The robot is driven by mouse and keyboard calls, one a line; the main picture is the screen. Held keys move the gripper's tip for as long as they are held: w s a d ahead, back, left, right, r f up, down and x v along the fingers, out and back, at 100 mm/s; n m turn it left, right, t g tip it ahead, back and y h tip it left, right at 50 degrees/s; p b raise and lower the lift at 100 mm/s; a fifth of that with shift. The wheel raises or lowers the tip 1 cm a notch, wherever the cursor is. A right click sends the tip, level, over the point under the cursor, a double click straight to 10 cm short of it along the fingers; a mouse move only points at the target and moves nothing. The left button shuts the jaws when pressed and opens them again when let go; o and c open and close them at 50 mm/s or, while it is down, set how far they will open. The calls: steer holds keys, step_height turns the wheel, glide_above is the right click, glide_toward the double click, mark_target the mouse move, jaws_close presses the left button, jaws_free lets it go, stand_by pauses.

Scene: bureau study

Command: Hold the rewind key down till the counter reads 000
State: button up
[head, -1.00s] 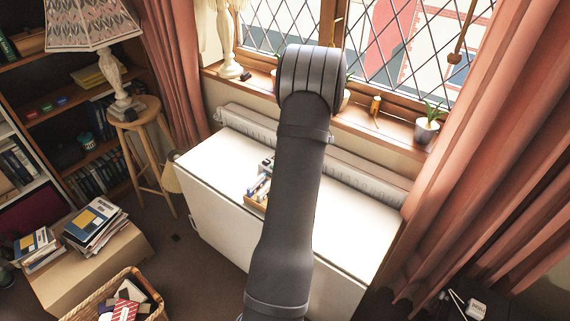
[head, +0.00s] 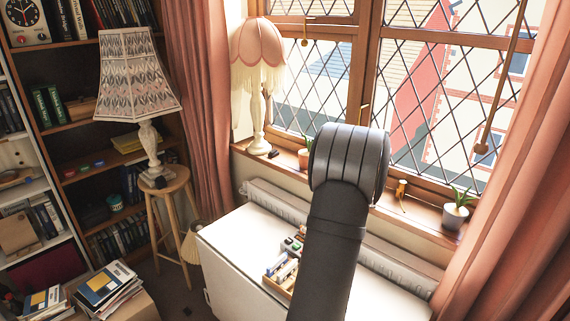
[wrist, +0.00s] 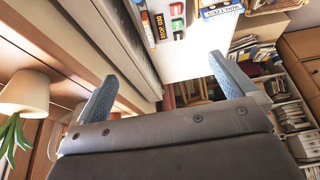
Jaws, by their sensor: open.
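In the wrist view, a small block with red and green keys (wrist: 177,23) lies on the white surface near the top. Beside it are dark strips with orange marks (wrist: 161,26), perhaps the counter; I cannot read them. I cannot tell which key is rewind. My gripper (wrist: 162,69) is open and empty, its two blue-grey fingers wide apart and clear of the keys. In the head view, small coloured items (head: 291,244) show on the white cabinet top (head: 238,238), partly hidden by my arm. My gripper is hidden there.
A wooden tray of pens (head: 279,272) sits beside the coloured items. A radiator (head: 275,207) runs behind the cabinet, below the sill. A potted plant (head: 455,214) and a pink lamp (head: 257,85) stand on the sill. The cabinet's left part is clear.

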jaws_close()
stand_by(0.3)
stand_by(1.3)
